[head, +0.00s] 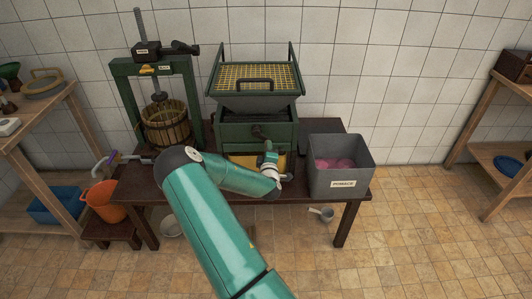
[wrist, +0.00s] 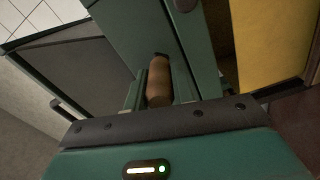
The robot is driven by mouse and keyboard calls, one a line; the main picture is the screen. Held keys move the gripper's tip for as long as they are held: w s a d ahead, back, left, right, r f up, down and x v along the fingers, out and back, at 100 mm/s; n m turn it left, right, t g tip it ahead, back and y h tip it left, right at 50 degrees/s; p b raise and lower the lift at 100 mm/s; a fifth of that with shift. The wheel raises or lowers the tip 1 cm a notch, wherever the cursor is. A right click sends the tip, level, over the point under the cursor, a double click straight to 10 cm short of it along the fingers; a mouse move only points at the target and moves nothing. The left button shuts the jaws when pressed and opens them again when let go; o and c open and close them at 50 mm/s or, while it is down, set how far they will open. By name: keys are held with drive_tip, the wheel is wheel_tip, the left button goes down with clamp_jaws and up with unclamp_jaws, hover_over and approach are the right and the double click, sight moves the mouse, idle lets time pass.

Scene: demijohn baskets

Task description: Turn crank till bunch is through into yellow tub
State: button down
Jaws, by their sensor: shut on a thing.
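The green crusher (head: 232,131) stands on the dark bench, with a hopper and a yellow grid (head: 258,76) on top. No bunch can be made out in the hopper. The yellow tub (head: 240,160) is under the crusher, partly hidden by my arm, and shows at the upper right of the wrist view (wrist: 268,45). My gripper (head: 270,150) is at the crusher's front. In the wrist view, the wooden crank handle (wrist: 158,82) stands between my fingers, which are shut on it. The rest of the crank is mostly hidden.
A grey bin labelled pomace (head: 342,182) with pink stuff inside stands close on the right. A screw press with a wooden basket (head: 165,125) is on the left. An orange bucket (head: 103,203) stands low at left. Floor at right is clear.

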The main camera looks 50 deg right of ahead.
drive_tip(key=n, duration=0.1)
drive_tip(key=r+n, duration=0.1)
drive_tip(key=shift+s+d+r+n, duration=0.15)
drive_tip(key=shift+s+d+n, duration=0.1)
drive_tip(key=shift+n, duration=0.15)
drive_tip(key=r+n, duration=0.1)
drive_tip(key=n, duration=0.2)
drive_tip(key=shift+s+d+r+n, duration=0.15)
drive_tip(key=shift+s+r+n, duration=0.05)
drive_tip(key=shift+r+n, duration=0.15)
wheel_tip(320, 180, up, 2)
drive_tip(key=n, duration=0.4)
drive_tip(key=shift+w+r+n, duration=0.1)
drive_tip(key=shift+r+n, duration=0.1)
drive_tip(key=shift+n, duration=0.15)
drive_tip(key=n, duration=0.1)
drive_tip(key=r+n, duration=0.2)
drive_tip(key=n, duration=0.1)
drive_tip(key=shift+w+a, duration=0.4)
drive_tip(key=shift+w+a+r+n, duration=0.15)
drive_tip(key=shift+r+n, duration=0.1)
drive_tip(key=shift+n, duration=0.45)
drive_tip(key=shift+w+a+r+n, duration=0.15)
drive_tip(key=shift+r+n, duration=0.05)
drive_tip(key=shift+n, duration=0.5)
drive_tip(key=c, duration=1.2)
unclamp_jaws()
drive_tip(key=shift+o, duration=0.2)
